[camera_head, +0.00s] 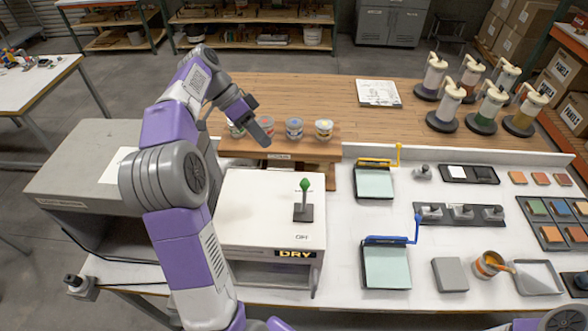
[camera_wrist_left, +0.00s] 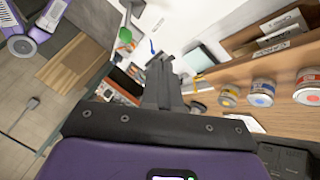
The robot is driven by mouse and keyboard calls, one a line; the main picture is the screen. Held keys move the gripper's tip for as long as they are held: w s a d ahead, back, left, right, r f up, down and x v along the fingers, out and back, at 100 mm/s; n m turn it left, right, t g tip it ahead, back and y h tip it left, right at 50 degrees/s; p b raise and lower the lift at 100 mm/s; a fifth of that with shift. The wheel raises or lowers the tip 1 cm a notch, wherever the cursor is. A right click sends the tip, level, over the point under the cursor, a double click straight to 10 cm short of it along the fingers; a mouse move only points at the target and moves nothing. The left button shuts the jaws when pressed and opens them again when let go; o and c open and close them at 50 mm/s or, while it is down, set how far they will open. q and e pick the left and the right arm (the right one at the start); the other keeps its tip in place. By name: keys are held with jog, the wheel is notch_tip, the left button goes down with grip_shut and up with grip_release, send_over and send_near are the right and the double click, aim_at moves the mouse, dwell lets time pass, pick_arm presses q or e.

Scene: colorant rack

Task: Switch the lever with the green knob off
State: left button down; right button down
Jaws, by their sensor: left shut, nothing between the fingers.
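The stem looks about upright. In the left wrist view the knob (camera_wrist_left: 125,35) shows beyond and left of the shut fingertips (camera_wrist_left: 160,64). My right gripper is not in view.
Several small paint tins (camera_head: 294,128) stand on the wooden shelf behind the box. A blue-handled panel (camera_head: 386,265) and a yellow-handled panel (camera_head: 374,182) lie right of the box. Colorant dispensers (camera_head: 484,110) stand at the back right.

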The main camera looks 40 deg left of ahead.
aim_at(304, 196)
pick_arm(q)
jog(key=x, duration=0.9)
jog(key=shift+d+f, duration=0.1)
jog(key=shift+d, duration=0.1)
jog(key=shift+s+d+r, duration=0.1)
jog(key=shift+s+d, duration=0.15)
jog(key=shift+d, duration=0.35)
jog(key=shift+s+d+r, duration=0.1)
jog(key=shift+s+d, duration=0.15)
jog(key=shift+d, duration=0.3)
jog(key=shift+s+d+r, duration=0.15)
jog(key=shift+s+d, duration=0.1)
jog(key=shift+d, duration=0.35)
